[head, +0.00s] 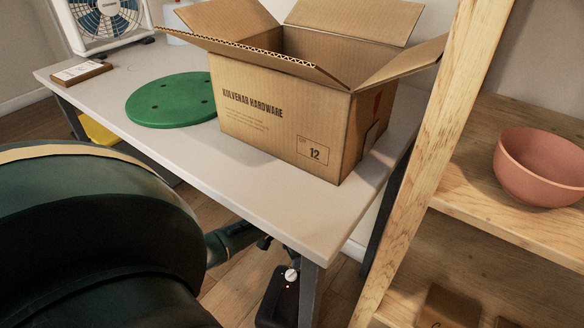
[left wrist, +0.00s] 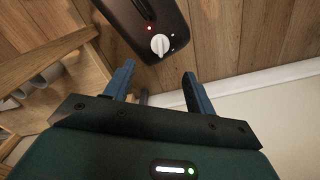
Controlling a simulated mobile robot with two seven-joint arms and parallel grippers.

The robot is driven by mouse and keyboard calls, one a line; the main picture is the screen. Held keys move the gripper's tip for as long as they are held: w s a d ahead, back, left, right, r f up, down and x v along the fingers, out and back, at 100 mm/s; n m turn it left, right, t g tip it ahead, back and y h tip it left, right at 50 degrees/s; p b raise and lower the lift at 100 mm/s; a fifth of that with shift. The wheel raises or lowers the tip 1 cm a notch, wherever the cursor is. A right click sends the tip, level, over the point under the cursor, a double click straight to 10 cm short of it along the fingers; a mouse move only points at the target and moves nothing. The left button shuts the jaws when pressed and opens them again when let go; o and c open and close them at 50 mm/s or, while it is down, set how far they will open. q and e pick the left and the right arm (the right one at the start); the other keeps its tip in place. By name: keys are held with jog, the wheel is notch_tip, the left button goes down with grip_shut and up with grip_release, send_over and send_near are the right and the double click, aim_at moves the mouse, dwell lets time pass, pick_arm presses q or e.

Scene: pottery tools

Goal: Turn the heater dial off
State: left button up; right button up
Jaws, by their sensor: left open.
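The heater (head: 278,298) is a dark box on the floor under the table's front corner. Its white dial (head: 291,274) faces up, with a small red light glowing beside it. In the left wrist view the heater (left wrist: 140,22) lies ahead of my fingers, and its white dial (left wrist: 160,44) shows between and just beyond the fingertips. My left gripper (left wrist: 157,73) is open and empty, its two blue fingers apart and not visibly touching the dial. In the head view my arm and the table hide most of that gripper. My right gripper is not in view.
A pale table (head: 345,205) stands above the heater, its dark leg (head: 311,292) close beside it. On it are a cardboard box (head: 285,118), a green disc (head: 172,100) and a fan (head: 106,20). A wooden shelf (head: 400,235) with a terracotta bowl (head: 540,170) stands at right.

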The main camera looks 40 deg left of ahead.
pick_arm(q)
notch_tip(320, 180, down, 10)
jog(key=b, duration=0.5)
jog(key=shift+f+b, duration=0.35)
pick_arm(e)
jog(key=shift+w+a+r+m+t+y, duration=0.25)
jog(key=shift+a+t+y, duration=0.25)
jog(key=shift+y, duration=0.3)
pick_arm(q)
jog(key=shift+c, duration=0.5)
jog(key=c, duration=0.9)
jog(key=shift+o, duration=0.2)
